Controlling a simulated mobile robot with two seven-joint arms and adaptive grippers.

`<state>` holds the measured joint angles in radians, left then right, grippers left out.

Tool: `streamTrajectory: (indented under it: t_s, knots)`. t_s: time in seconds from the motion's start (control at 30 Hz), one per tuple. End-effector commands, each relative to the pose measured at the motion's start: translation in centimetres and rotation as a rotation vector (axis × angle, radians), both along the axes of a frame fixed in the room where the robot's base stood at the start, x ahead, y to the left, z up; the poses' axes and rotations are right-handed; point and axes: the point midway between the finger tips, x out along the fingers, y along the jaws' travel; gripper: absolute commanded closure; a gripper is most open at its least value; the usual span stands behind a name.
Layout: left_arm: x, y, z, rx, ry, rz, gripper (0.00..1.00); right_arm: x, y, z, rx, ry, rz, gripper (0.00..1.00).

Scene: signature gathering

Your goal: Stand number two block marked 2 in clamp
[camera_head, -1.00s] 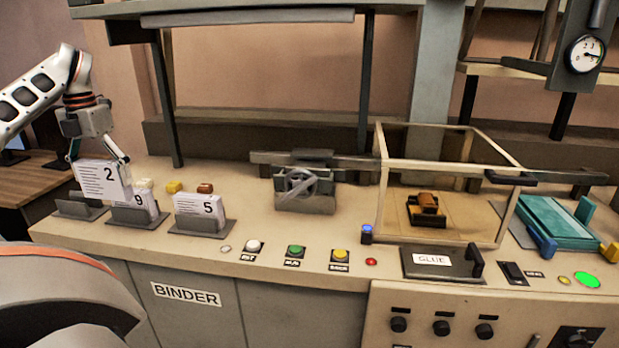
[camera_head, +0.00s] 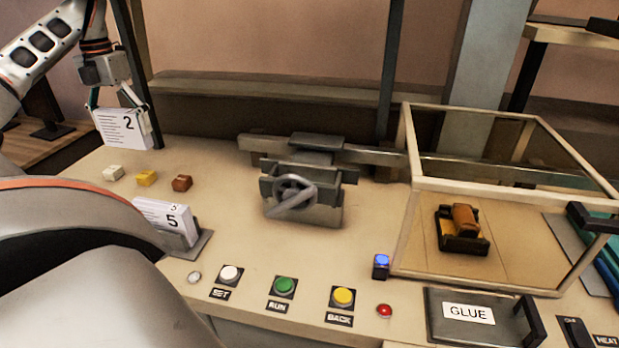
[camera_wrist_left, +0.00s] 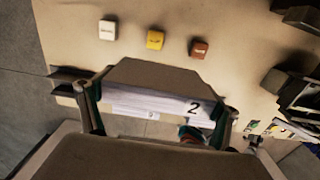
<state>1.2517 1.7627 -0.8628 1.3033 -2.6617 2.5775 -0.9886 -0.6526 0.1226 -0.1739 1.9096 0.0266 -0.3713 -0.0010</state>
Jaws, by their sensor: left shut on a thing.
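The block marked 2 (camera_head: 122,130) is a white, paper-like stack held upright above the left part of the bench. My left gripper (camera_head: 121,108) is shut on it; the block also shows between the fingers in the left wrist view (camera_wrist_left: 160,104). The clamp (camera_head: 303,190) is a grey vise with a handwheel, mounted on a rail in the middle of the bench. The block is to the left of the clamp and apart from it. I see no block between its jaws, though the wheel hides part of it. My right gripper is not in view.
Block 5 (camera_head: 163,222) stands in a grey holder in front. White (camera_head: 113,173), yellow (camera_head: 146,178) and brown (camera_head: 182,183) pieces lie on the bench. Buttons (camera_head: 285,286) line the front edge. A clear-walled glue box (camera_head: 408,235) stands right of the clamp.

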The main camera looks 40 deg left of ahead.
Motion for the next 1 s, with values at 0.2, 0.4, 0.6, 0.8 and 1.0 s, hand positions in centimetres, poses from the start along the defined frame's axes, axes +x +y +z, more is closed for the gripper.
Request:
streamTrajectory:
  t_s: [0.2, 0.4, 0.6, 0.8, 1.0]
  knots:
    - [0.6, -1.0, 0.1, 0.000, -0.004, -0.003, 0.38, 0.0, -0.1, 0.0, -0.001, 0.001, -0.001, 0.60]
    - [2.6, -4.5, 0.1, 0.000, -0.007, -0.007, 0.38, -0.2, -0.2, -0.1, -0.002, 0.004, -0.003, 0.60]
    - [4.6, -8.1, 0.2, 0.002, -0.006, -0.006, 0.38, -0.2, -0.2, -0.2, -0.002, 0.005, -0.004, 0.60]
    - [6.6, -11.8, 0.2, 0.000, -0.006, -0.006, 0.38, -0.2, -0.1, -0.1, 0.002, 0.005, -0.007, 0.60]
    - [8.8, -15.9, 0.2, 0.003, -0.004, -0.007, 0.38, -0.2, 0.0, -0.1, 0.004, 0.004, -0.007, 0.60]
